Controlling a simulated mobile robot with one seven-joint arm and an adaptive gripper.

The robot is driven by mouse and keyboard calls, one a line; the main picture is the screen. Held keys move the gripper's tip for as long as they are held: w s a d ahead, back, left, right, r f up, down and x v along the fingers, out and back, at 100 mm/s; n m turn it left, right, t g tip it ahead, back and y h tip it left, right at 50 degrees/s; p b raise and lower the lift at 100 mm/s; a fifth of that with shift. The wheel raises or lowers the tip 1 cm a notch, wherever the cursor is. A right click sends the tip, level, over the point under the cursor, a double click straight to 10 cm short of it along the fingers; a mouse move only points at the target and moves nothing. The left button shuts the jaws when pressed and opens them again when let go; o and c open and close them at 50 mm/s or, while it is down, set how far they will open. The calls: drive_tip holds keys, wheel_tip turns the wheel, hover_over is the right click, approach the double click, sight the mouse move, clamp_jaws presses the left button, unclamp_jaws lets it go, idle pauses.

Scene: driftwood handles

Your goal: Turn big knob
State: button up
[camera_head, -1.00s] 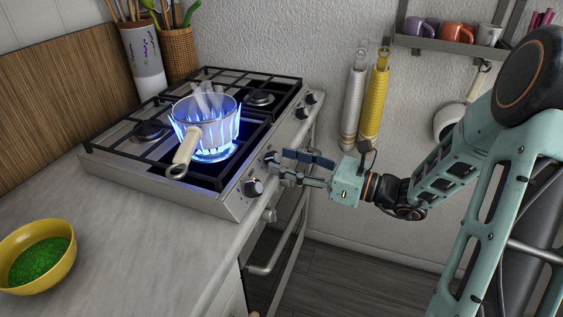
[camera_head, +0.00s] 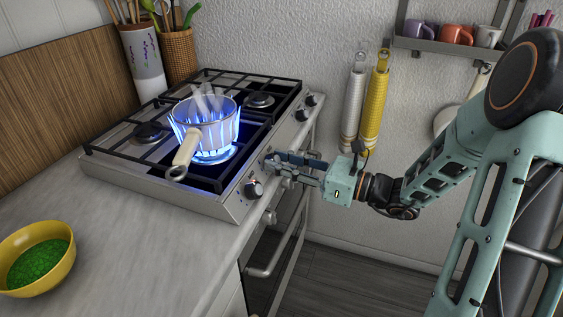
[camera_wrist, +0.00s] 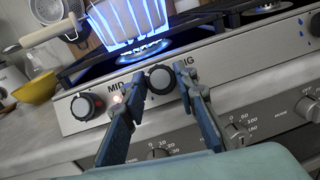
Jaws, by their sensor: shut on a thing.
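A round black stove knob (camera_wrist: 160,80) sits between my two fingertips in the wrist view, on the metal front panel. The lettering "MID" is to its left and a partly hidden "IG" to its right. My gripper (camera_wrist: 160,83) is shut on this knob, one dark blue finger on each side. In the head view my gripper (camera_head: 270,161) reaches the stove front from the right, and its fingers largely hide the knob. Another knob (camera_head: 253,188) sits nearer the front; it also shows at left in the wrist view (camera_wrist: 87,107).
A pot (camera_head: 205,125) steams over blue flames on the stove (camera_head: 130,170), its handle toward the front. More knobs (camera_head: 302,114) line the far end of the panel. Oven dials (camera_wrist: 236,131) and a handle (camera_head: 262,269) lie below. A yellow bowl (camera_head: 62,272) stands on the counter.

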drive_tip(key=shift+n, duration=0.3)
drive_tip(key=n+g, duration=0.1)
drive_tip(key=n, duration=0.1)
drive_tip(key=n+g+y, duration=0.1)
drive_tip(key=n+g, duration=0.1)
drive_tip(key=n, duration=0.1)
drive_tip(key=shift+w+d+f+b, duration=0.1)
drive_tip(key=shift+w+b, duration=0.05)
drive_tip(key=shift+b, duration=0.15)
drive_tip(key=n+g, duration=0.1)
drive_tip(key=n, duration=0.1)
drive_tip(key=n+g, duration=0.1)
drive_tip(key=n, duration=0.1)
drive_tip(key=shift+w+n+g, duration=0.15)
drive_tip(key=shift+n+g, duration=0.25)
drive_tip(key=n+g, duration=0.1)
drive_tip(key=n, duration=0.1)
drive_tip(key=n+g+h, duration=0.1)
drive_tip(key=n, duration=0.2)
drive_tip(key=shift+w+r+n+g, duration=0.1)
drive_tip(key=shift+r+n+g, duration=0.1)
drive_tip(key=shift+n+g, duration=0.1)
drive_tip(key=shift+w+n+g+h+p, duration=0.1)
drive_tip(key=shift+n+g+h+p, duration=0.55)
drive_tip(key=shift+n, duration=1.45)
drive_tip(key=shift+g+h, duration=0.25)
drive_tip(key=o, duration=1.2)
drive_tip(key=shift+c, duration=0.2)
